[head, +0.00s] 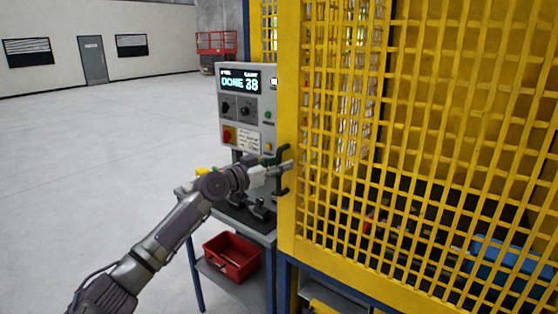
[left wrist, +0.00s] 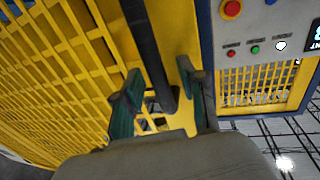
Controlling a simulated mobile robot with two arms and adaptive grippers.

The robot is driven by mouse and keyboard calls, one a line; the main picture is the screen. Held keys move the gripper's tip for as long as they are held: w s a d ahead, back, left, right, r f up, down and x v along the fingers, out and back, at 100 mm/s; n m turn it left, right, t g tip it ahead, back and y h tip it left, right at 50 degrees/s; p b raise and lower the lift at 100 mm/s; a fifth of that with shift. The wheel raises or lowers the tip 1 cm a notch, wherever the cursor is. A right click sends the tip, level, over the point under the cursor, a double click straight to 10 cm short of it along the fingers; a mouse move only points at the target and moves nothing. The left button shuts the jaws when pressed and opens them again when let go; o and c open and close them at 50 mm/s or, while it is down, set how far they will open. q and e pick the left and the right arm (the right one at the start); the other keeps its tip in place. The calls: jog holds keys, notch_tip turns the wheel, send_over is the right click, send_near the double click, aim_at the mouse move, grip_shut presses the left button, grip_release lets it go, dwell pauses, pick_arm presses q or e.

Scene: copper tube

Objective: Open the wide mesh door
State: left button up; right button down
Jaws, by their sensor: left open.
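The wide mesh door (head: 420,130) is a yellow frame with yellow wire mesh, filling the right of the head view. It appears shut. The mesh also shows at the left of the left wrist view (left wrist: 60,70). A dark upright bar handle (head: 285,184) sits on the door's left frame post. My left gripper (head: 277,164) is at this handle, open. In the left wrist view, the handle bar (left wrist: 148,50) runs between the two green fingers of the gripper (left wrist: 165,100), with gaps on both sides. My right gripper is not in view.
A grey control panel (head: 247,105) reading DONE 38 stands just left of the door post. Below it is a small table with a red bin (head: 231,257) on its lower shelf. A blue object (head: 500,258) lies behind the mesh. The floor at left is clear.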

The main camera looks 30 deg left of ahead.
pick_arm(q)
jog(key=shift+c, duration=0.3)
grip_shut()
jog(key=shift+f, duration=0.15)
